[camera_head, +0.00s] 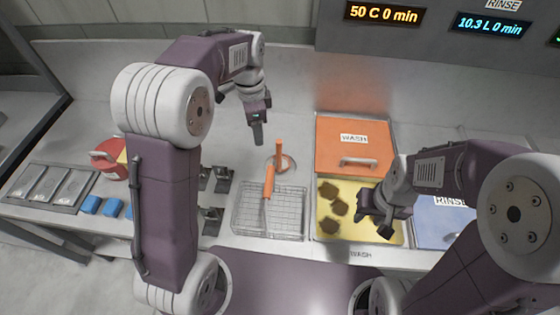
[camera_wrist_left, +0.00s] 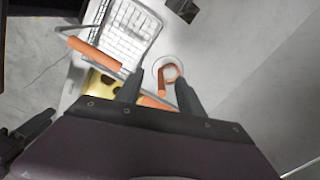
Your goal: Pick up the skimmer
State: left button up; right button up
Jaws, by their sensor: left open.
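The skimmer (camera_head: 279,156) stands on the grey counter with its orange handle up and a round pale head at its foot. In the left wrist view the skimmer (camera_wrist_left: 162,82) shows between my finger tips. My left gripper (camera_head: 258,132) is open and empty, above and a little left of the skimmer in the head view. Its two fingers also show apart in the left wrist view (camera_wrist_left: 160,92). My right gripper (camera_head: 378,217) hangs over the yellow wash basin; its jaw opening is unclear.
A wire basket (camera_head: 252,213) with an orange handle (camera_head: 268,182) sits just in front of the skimmer. The yellow basin (camera_head: 325,227) holds several brown pieces. An orange WASH lid (camera_head: 345,128) stands behind it. A blue RINSE basin (camera_head: 432,232) is to the right. Counter behind the skimmer is clear.

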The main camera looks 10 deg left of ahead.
pick_arm(q)
jog(key=m, duration=0.2)
send_over(279, 148)
jog(key=w+a, duration=0.2)
jog(key=f, duration=0.1)
jog(key=d+f, duration=0.1)
jog(key=d+f+p, duration=0.1)
jog(key=f, duration=0.1)
jog(key=shift+s, duration=0.2)
notch_tip(279, 148, down, 3)
jog(key=shift+s+f+p, duration=0.15)
jog(key=shift+f+p, duration=0.05)
jog(key=shift+p, duration=0.1)
jog(key=shift+f, duration=0.35)
jog(key=f, duration=0.2)
jog(key=f+p, duration=0.1)
jog(key=f, duration=0.1)
jog(key=shift+s+a+p, duration=0.1)
jog(key=shift+s+p, duration=0.1)
jog(key=shift+p, duration=0.1)
jog(key=shift+w+f, duration=0.1)
jog(key=shift+f, duration=0.4)
grip_shut()
